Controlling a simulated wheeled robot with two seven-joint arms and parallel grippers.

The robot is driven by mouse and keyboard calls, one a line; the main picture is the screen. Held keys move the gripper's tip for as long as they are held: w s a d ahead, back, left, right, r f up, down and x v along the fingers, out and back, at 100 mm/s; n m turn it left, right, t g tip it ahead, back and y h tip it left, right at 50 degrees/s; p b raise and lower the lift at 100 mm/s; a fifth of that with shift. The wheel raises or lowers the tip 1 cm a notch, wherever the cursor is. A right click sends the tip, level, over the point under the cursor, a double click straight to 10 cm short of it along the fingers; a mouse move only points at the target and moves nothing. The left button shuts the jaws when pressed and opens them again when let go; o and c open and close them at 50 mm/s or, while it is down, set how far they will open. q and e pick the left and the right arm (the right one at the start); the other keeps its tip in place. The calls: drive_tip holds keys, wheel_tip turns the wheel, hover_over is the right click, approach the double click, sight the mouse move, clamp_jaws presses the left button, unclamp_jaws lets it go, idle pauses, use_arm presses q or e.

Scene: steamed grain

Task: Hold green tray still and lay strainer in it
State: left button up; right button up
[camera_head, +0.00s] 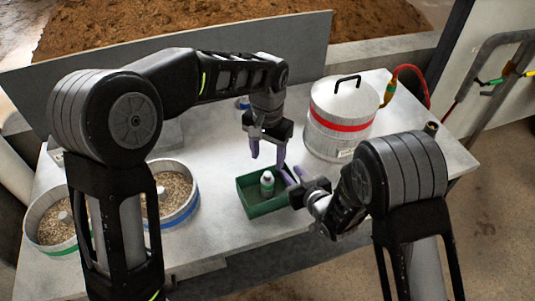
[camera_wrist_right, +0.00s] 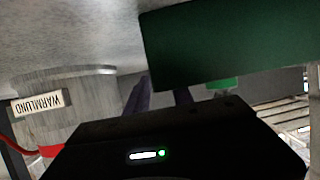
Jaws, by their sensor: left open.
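The green tray (camera_head: 284,202) sits on the table's front part. A small white bottle with a green band (camera_head: 267,184) stands in it. My left gripper (camera_head: 268,150) is open and empty, pointing down behind the tray's back edge. My right gripper (camera_head: 293,175) is at the tray's right back corner, its purple fingers visibly apart. In the right wrist view the tray's wall (camera_wrist_right: 220,40) is close to these fingers (camera_wrist_right: 160,97), and one finger is partly hidden behind it; contact is unclear. I cannot make out a separate strainer; two round grain-filled sieves (camera_head: 190,207) (camera_head: 36,215) stand at left.
A white lidded pot with a red band (camera_head: 340,124) stands at the back right, with a red hose (camera_head: 410,69) behind it. It also shows in the right wrist view (camera_wrist_right: 70,85). Bare table lies left of the tray.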

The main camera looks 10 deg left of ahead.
drive_tip(key=shift+s, duration=0.1)
drive_tip(key=v, duration=1.2)
idle(0.4)
